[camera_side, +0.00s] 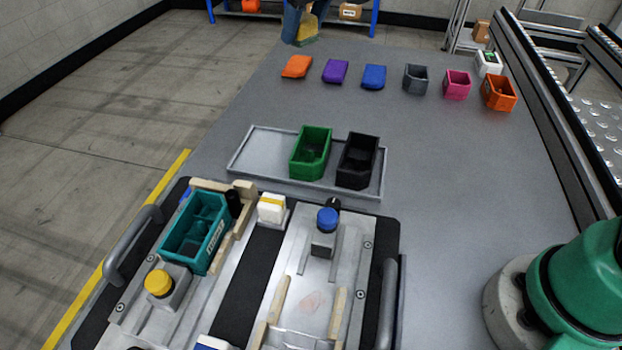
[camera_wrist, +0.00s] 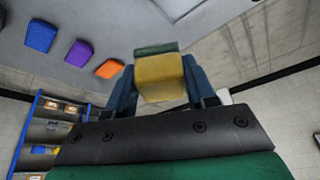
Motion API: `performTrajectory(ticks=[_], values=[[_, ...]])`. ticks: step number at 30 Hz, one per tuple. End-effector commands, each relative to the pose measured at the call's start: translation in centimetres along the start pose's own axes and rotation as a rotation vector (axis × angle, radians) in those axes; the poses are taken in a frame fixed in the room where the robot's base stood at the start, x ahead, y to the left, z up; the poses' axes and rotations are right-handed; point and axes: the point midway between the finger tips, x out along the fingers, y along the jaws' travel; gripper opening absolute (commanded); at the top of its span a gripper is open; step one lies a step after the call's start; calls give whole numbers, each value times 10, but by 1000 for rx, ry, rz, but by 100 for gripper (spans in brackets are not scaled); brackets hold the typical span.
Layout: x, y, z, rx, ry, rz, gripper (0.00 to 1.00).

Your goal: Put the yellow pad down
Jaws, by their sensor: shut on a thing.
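The yellow pad (camera_wrist: 160,82) has a green face and sits between the blue fingers of my gripper (camera_wrist: 160,72) in the wrist view. My gripper is shut on it. In the side view the yellow pad (camera_side: 307,29) shows at the top, near the far left corner of the grey table (camera_side: 440,150). The blue fingers of my gripper (camera_side: 298,22) are beside it, partly cut off by the frame. I cannot tell whether the pad touches the table.
Orange (camera_side: 296,67), purple (camera_side: 335,71) and blue (camera_side: 374,77) pads lie in a row near the held pad. Grey (camera_side: 416,79), pink (camera_side: 457,84) and orange (camera_side: 499,92) bins continue that row. A tray (camera_side: 262,150) holds green and black bins. A fixture pallet (camera_side: 382,240) stands in front.

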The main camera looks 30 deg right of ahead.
Motion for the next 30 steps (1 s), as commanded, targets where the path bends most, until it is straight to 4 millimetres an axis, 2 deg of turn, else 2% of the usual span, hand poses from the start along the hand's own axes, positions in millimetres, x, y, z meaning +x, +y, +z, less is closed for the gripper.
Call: performTrajectory(ticks=[1,3,6,11,16,27,30], values=[[4,-14,-11,-31,0,-13,7],[9,-29,-22,-65,0,-27,7],[14,-46,-32,-101,0,-41,7],[21,-59,-38,-128,0,-52,7],[47,-61,-28,-131,0,-53,7],[139,-60,10,-129,0,-53,7],[156,-60,17,-129,0,-53,7]])
